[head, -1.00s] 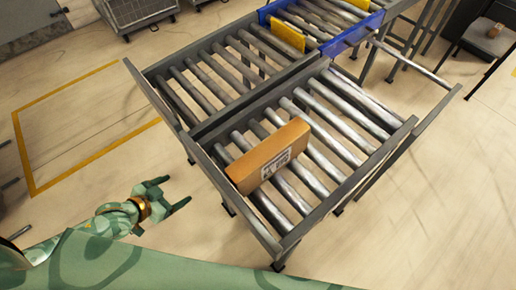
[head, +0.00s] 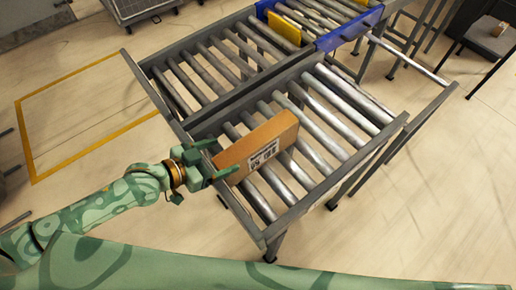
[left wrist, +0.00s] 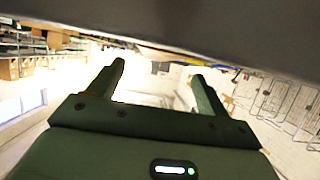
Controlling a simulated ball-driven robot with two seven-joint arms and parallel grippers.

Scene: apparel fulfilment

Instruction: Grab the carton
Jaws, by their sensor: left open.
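The carton (head: 257,147) is a brown box with a white printed label on its near side. It lies on the rollers of the near conveyor section in the head view. My left gripper (head: 220,157) is open at the carton's left end, its two fingers pointing toward it. I cannot tell whether the fingers touch the carton or reach around it. In the left wrist view the two fingers (left wrist: 158,88) stand apart with nothing seen between them, and I cannot make out the carton there. My right gripper is not in view.
The conveyor's grey side rail (head: 240,216) runs close by my left gripper. A blue frame (head: 347,32) and a yellow piece (head: 284,27) sit farther up the conveyor. A dark grey surface (left wrist: 220,25) fills the top of the left wrist view.

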